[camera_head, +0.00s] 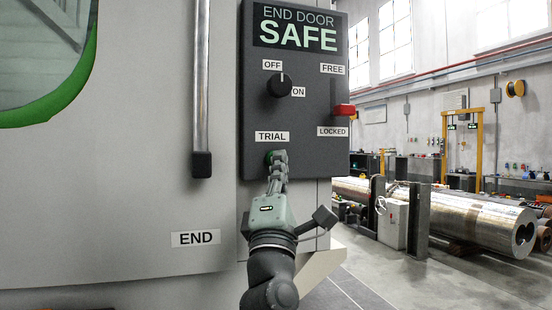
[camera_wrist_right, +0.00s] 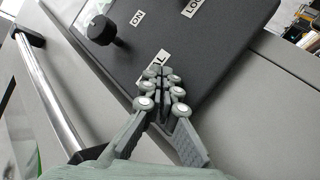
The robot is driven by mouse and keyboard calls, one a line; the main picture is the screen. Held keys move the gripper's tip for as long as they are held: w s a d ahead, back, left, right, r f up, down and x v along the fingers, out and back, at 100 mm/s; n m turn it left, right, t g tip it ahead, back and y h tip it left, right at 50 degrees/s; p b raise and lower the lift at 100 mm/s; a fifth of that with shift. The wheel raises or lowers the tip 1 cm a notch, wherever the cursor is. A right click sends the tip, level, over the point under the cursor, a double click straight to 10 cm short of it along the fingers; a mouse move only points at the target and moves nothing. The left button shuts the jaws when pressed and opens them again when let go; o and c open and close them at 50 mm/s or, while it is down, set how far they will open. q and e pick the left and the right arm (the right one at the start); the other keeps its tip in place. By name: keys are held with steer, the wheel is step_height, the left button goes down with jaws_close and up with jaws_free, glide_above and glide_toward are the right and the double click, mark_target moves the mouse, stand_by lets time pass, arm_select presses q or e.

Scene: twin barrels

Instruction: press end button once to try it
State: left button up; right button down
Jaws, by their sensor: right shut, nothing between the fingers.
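The dark control panel (camera_head: 300,110) on the machine front is headed "END DOOR SAFE". In the right wrist view the shut fingers (camera_wrist_right: 167,78) point at the panel (camera_wrist_right: 215,50) and cover part of the "TRIAL" label. The button is hidden there. My left gripper is not in view.
A black rotary knob (camera_head: 280,85) points up, toward "OFF". A red lever (camera_head: 343,110) sits at the panel's right edge, just above "LOCKED". A vertical metal handle (camera_head: 201,90) stands left of the panel, above an "END" label (camera_head: 196,238). Large metal cylinders (camera_head: 480,222) lie in the hall at right.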

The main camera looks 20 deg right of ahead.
steer(key=shift+s, duration=0.4)
steer(key=shift+s+d+p, duration=0.15)
steer(key=shift+s+p, duration=0.4)
steer(key=shift+s, duration=1.95)
